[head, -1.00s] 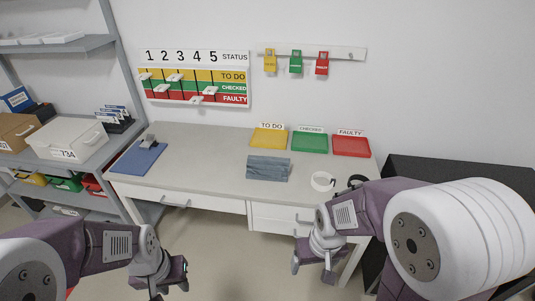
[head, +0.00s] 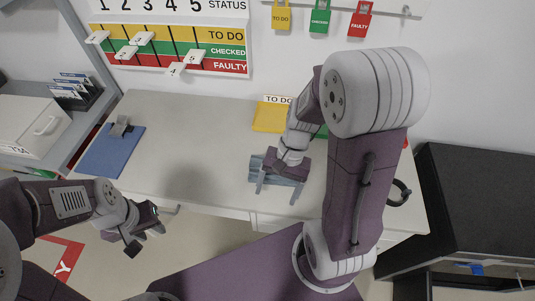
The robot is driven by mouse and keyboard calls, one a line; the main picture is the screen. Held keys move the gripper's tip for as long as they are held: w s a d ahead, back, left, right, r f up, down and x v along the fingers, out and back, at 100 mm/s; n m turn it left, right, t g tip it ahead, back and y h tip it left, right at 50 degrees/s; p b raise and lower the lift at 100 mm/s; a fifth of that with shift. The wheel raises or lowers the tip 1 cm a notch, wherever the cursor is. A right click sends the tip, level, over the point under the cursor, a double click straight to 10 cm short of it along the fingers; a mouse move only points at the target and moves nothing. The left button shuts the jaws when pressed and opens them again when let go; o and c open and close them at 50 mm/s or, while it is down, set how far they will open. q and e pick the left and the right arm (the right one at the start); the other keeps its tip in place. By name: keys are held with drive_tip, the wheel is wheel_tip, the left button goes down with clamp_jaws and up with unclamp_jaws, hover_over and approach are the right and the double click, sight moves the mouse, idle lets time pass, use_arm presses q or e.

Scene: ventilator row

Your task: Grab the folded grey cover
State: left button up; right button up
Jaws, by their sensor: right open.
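The folded grey cover (head: 279,184) lies on the light grey worktop, near its front edge, in the head view. My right gripper (head: 278,190) is right over it, with its fingers apart, one toward each side of the cover. The gripper body hides part of the cover, and I cannot tell whether the fingers touch it. My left gripper (head: 146,242) is empty in front of the desk at the left, away from the cover, with its fingers apart.
A blue clipboard (head: 110,150) lies at the desk's left end. A yellow tray (head: 270,117) stands behind the cover; my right arm mostly hides the green and red trays. A black cabinet (head: 480,190) stands at the right. The worktop left of the cover is clear.

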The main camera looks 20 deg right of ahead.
drive_tip(key=w+d+m+t+y+b, duration=0.1)
drive_tip(key=w+d+m+t+y, duration=0.25)
drive_tip(key=d+m, duration=0.45)
drive_tip(key=w+d+m+t+y, duration=0.2)
drive_tip(key=d+m+t+y, duration=0.3)
drive_tip(key=m, duration=0.4)
drive_tip(key=shift+g+h, duration=0.25)
drive_tip(key=shift+h, duration=0.5)
drive_tip(key=x, duration=0.9)
drive_tip(key=shift+w+f, duration=0.15)
drive_tip(key=shift+w, duration=0.15)
drive_tip(key=shift+s, duration=0.1)
clamp_jaws()
